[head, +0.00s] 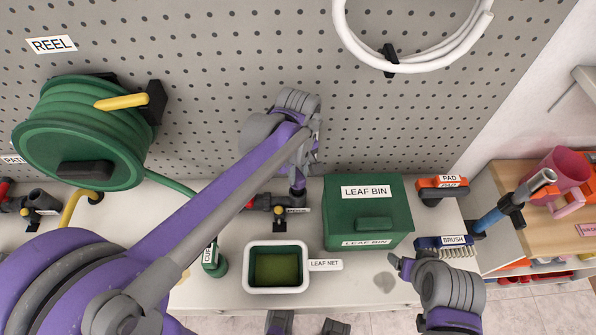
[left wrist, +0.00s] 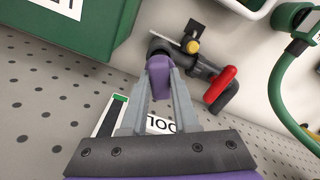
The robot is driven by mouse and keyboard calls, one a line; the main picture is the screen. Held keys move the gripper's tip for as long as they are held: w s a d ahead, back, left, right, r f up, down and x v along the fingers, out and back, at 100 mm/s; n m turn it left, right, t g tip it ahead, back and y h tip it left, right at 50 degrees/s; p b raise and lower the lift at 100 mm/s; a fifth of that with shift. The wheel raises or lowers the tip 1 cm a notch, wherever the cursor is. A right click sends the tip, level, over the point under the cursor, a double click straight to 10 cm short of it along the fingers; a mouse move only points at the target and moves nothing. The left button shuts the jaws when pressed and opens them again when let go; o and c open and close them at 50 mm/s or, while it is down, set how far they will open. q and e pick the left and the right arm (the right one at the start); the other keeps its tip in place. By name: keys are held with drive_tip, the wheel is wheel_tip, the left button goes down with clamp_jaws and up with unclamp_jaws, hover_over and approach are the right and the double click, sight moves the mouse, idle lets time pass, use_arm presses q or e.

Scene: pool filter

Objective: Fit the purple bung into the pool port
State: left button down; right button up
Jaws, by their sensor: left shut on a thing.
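The purple bung (left wrist: 159,76) is between the fingers of my left gripper (left wrist: 160,95) in the left wrist view. My left gripper (head: 302,168) is shut on it, above the dark pipe fitting (head: 275,204) at the pegboard. In the left wrist view, the bung's far end meets the dark round mouth of the pool port (left wrist: 158,47). I cannot tell how far it sits inside. The fitting has a yellow knob (left wrist: 193,46) and a red handle (left wrist: 220,84). A partly hidden label (left wrist: 160,125) is behind the fingers. My right gripper (head: 400,266) shows only in part, near the brush.
The green leaf bin (head: 367,225) stands right of the fitting. The leaf net tray (head: 249,277) is in front. A green hose reel (head: 75,135) hangs on the left. A pad (head: 442,190) and a brush (head: 440,247) lie right of the bin.

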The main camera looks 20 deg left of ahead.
use_arm(q)
drive_tip(key=shift+f+b, duration=1.4)
drive_tip(key=shift+f, duration=0.75)
drive_tip(key=c, duration=0.6)
unclamp_jaws()
drive_tip(key=shift+r, duration=0.1)
drive_tip(key=shift+r+p, duration=1.8)
drive_tip(key=shift+r, duration=0.75)
drive_tip(key=shift+f, duration=0.1)
wheel_tip(320, 180, up, 11)
drive_tip(key=shift+f+p, duration=0.1)
drive_tip(key=shift+p, duration=0.25)
